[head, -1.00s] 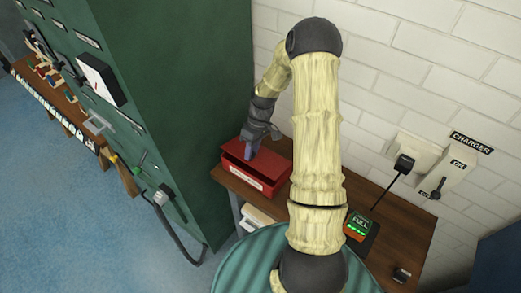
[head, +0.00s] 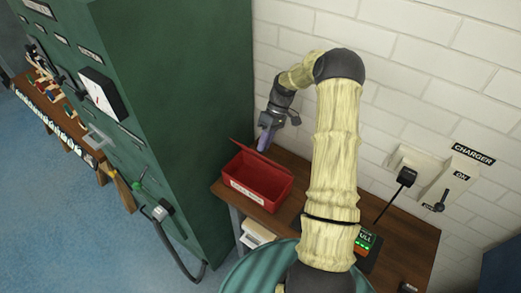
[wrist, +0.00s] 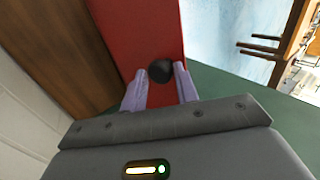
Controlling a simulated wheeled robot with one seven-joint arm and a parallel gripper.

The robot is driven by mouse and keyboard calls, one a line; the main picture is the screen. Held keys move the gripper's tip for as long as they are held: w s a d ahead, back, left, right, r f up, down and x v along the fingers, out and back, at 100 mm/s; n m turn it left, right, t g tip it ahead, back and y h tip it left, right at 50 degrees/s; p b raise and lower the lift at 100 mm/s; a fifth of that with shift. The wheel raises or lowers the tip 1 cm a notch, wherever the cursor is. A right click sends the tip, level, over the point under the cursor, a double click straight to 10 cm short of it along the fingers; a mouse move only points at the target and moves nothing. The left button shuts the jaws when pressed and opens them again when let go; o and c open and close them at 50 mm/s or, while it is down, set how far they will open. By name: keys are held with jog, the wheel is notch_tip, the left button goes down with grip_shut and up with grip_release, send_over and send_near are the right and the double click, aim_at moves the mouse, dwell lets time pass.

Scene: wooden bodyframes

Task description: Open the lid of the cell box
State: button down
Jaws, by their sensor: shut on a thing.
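The red cell box (head: 246,190) stands on the brown wooden table, with a pale label on its front. Its inside shows from above in the head view. The red lid (wrist: 130,35) is raised at the back and fills the upper middle of the wrist view. A round black knob (wrist: 161,71) on the lid sits between the light purple fingers. My gripper (head: 265,142) is above the back of the box, and it also shows in the wrist view (wrist: 160,84). It is shut on the knob.
A green cabinet (head: 190,120) stands close to the left of the box, and a white brick wall (head: 420,60) is behind the table (head: 290,205). To the right are a device marked FULL (head: 364,244) and a charger switch panel (head: 458,180).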

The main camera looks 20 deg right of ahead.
jog(key=shift+w+d+f, duration=0.15)
jog(key=shift+d+f, duration=0.2)
jog(key=shift+d, duration=0.25)
jog(key=shift+w+d+f, duration=0.1)
jog(key=shift+d+f, duration=0.2)
jog(key=shift+d, duration=0.25)
jog(key=shift+b, duration=0.3)
jog(key=c, duration=1.2)
grip_release()
jog(key=shift+f, duration=0.15)
jog(key=shift+o, duration=0.5)
jog(key=shift+w+d+f, duration=0.15)
jog(key=shift+w, duration=0.15)
jog(key=shift+s+r, duration=0.1)
jog(key=shift+r, duration=0.1)
jog(key=shift+r, duration=0.15)
